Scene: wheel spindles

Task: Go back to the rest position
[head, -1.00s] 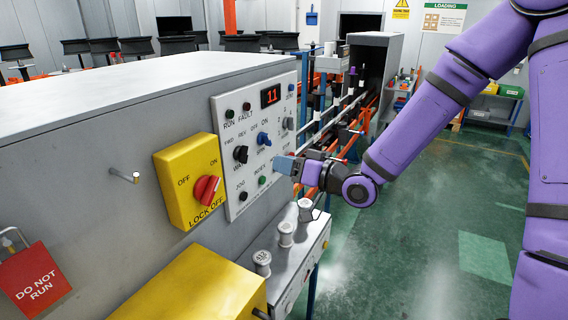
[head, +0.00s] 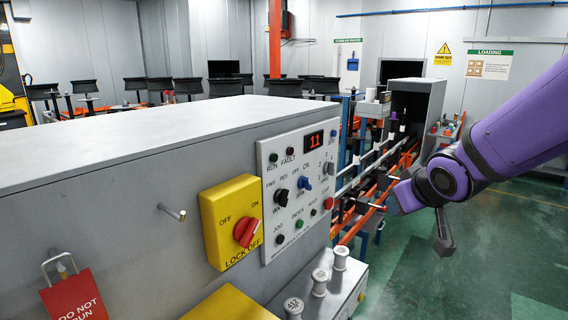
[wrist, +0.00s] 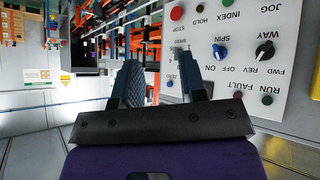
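My purple arm (head: 515,120) reaches in from the right in the head view, to the right of the machine's control panel (head: 298,190) and apart from it. The control panel (wrist: 245,50) appears upside down behind and to the right of the fingers. In the head view its display reads 11.
A yellow lock-off box (head: 231,221) with a red knob and a red DO NOT RUN tag (head: 75,300) are on the machine side. Several white spools (head: 340,258) stand on a ledge below. Orange and white rails (head: 380,165) run behind. Green floor (head: 480,265) is open at right.

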